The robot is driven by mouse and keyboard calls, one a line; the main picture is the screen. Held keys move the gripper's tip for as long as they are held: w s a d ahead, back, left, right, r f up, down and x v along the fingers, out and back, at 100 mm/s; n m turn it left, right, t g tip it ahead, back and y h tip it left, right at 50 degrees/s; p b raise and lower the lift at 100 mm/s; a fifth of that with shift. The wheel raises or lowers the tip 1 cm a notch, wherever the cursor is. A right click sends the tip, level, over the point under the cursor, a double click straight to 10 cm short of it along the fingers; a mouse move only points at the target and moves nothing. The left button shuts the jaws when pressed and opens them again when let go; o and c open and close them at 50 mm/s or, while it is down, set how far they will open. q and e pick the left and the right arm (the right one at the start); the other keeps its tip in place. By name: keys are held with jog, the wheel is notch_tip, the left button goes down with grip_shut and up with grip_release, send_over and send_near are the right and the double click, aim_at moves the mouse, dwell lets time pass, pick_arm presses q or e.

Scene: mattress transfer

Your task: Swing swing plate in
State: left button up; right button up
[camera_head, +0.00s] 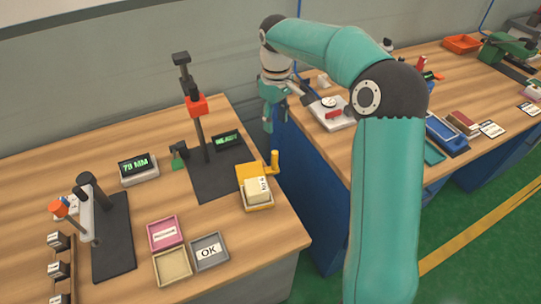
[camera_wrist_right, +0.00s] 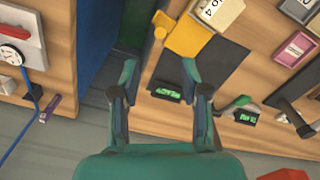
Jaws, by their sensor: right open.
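The yellow swing plate (camera_head: 256,203) sits out at the right edge of the dark base of the tall black stand (camera_head: 199,135), with an upright yellow handle (camera_head: 274,162) at its corner. A pale labelled block (camera_head: 257,189) lies on it. In the right wrist view the plate (camera_wrist_right: 187,36) and its handle (camera_wrist_right: 160,24) are at the top, beyond my fingertips. My right gripper (camera_head: 284,112) is open and empty, over the gap between the tables, behind the handle and apart from it. It also shows in the wrist view (camera_wrist_right: 158,68). My left gripper is not in view.
A lit green display (camera_head: 138,168), a pink tray (camera_head: 165,233), a beige tray (camera_head: 172,267) and a grey OK tray (camera_head: 209,251) stand on the left table. A second black stand (camera_head: 95,215) is further left. The right table holds a dial gauge (camera_head: 329,102).

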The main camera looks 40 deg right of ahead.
aim_at(274, 152)
notch_tip(274, 152, down, 16)
jog(key=shift+r+p, duration=0.25)
jog(key=shift+p, duration=0.1)
grip_shut()
